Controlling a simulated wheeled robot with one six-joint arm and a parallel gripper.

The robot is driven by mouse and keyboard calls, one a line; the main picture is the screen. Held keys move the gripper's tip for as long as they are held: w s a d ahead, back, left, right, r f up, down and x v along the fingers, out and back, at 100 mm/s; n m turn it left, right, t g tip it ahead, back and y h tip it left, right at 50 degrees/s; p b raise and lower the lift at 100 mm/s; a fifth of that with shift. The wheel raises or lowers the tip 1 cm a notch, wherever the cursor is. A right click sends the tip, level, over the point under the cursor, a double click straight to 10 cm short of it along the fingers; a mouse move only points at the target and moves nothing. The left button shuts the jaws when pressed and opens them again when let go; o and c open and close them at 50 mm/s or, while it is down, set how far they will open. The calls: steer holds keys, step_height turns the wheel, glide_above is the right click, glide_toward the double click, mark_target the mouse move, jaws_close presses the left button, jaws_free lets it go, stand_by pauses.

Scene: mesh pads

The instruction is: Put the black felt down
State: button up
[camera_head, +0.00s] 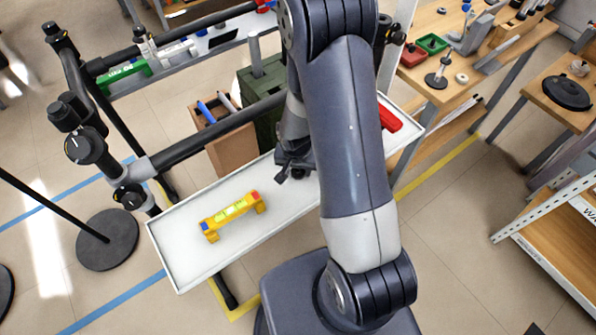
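My gripper (293,168) hangs over the middle of a long white tray (187,262), partly behind my own arm. Its fingers are dark and small, and I cannot tell whether they are open or shut, or whether they hold anything. I cannot clearly make out the black felt. A flat black patch (223,39) lies on a grey shelf at the top, well away from my gripper, but I cannot tell whether it is felt.
A yellow level-like tool (232,213) lies on the tray's left part, and a red object (390,118) at its right end. The tray between the yellow tool and my gripper is clear. A black-knobbed frame (85,148) stands close to the left. A wooden workbench (436,100) is at right.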

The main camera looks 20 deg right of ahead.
steer(key=c, duration=0.7)
steer(key=shift+o, duration=0.2)
